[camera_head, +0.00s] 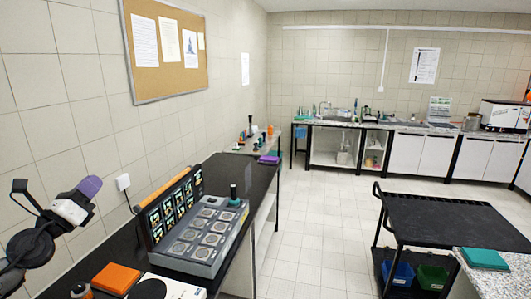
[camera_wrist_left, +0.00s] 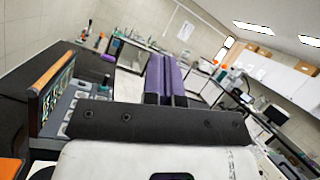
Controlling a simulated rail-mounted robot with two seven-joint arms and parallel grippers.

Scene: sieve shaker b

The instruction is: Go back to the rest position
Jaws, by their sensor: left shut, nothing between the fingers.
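My left gripper (camera_head: 89,187) shows at the left of the head view, raised in front of the tiled wall, with purple fingertips. In the left wrist view its two purple fingers (camera_wrist_left: 164,80) lie side by side, shut, with nothing between them. It is above and to the left of the sieve shaker case (camera_head: 195,235), apart from it. My right gripper is in neither view.
The grey case stands open on the black bench (camera_head: 235,174). A dark bottle (camera_head: 233,196) stands by its far corner. An orange box (camera_head: 116,278) lies in front. A black cart (camera_head: 440,222) stands at right. The floor between is clear.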

